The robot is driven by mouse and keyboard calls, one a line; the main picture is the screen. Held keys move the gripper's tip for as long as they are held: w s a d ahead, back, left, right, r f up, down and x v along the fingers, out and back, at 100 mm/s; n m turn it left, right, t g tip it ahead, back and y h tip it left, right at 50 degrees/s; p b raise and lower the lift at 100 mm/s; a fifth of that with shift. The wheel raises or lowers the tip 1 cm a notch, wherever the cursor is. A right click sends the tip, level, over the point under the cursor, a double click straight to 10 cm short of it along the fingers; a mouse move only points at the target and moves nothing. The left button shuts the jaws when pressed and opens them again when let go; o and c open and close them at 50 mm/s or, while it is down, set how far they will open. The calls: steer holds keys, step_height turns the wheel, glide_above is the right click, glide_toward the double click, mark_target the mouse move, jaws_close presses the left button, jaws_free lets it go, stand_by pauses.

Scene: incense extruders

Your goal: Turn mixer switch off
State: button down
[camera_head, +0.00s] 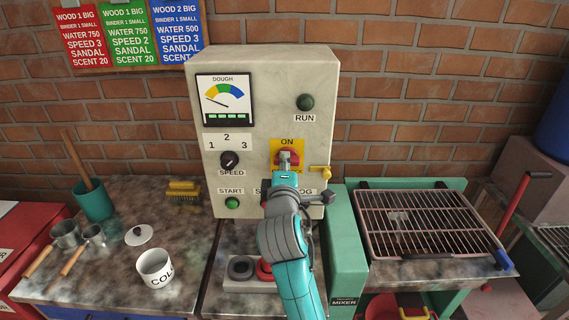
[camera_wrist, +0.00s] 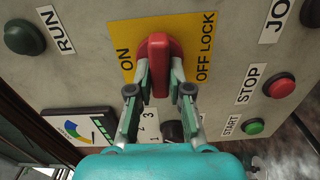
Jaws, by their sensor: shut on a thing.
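The mixer switch is a red rotary knob (camera_wrist: 156,62) on a yellow plate (camera_wrist: 128,62) marked ON and OFF LOCK. In the head view the knob (camera_head: 286,154) shows partly behind my gripper (camera_head: 287,163), with ON above it. In the wrist view my gripper (camera_wrist: 159,87) is shut on the knob, one finger on each side of it. The knob's grip lies across the line from ON to OFF LOCK, between the two labels. I cannot tell which end is its pointer.
The grey control box (camera_head: 322,90) carries a dough gauge (camera_head: 224,99), a speed dial (camera_head: 230,160), a green RUN button (camera_head: 305,102) and a green START button (camera_head: 232,203). The red STOP button (camera_wrist: 279,87) is near my gripper.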

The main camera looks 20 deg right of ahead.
steer(key=shift+n, duration=0.4)
steer(key=c, duration=1.1)
jaws_free()
steer(key=v, duration=1.2)
